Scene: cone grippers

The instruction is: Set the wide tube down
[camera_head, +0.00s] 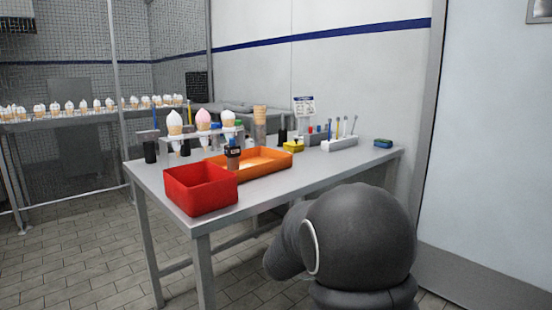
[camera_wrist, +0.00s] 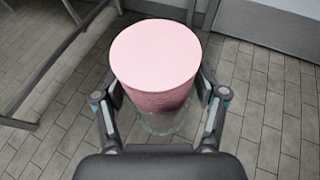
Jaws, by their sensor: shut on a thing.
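The wide tube (camera_wrist: 156,55) is in the wrist view, a clear cylinder with a flat pink round top and pink contents showing through its upper wall. My gripper (camera_wrist: 160,92) is shut on it, with one finger on each side. Floor tiles show around and below the tube, so it is held over the floor. Its lower end is partly hidden. In the head view my dark arm is at the lower right, and neither the gripper nor this tube shows there.
The grey table (camera_head: 330,166) has bare top at its front right. A red bin (camera_head: 200,190) and an orange tray (camera_head: 265,165) stand at its left. An ice cream cone rack (camera_head: 203,133), a brush holder (camera_head: 340,144) and a blue sponge (camera_head: 383,143) stand farther back.

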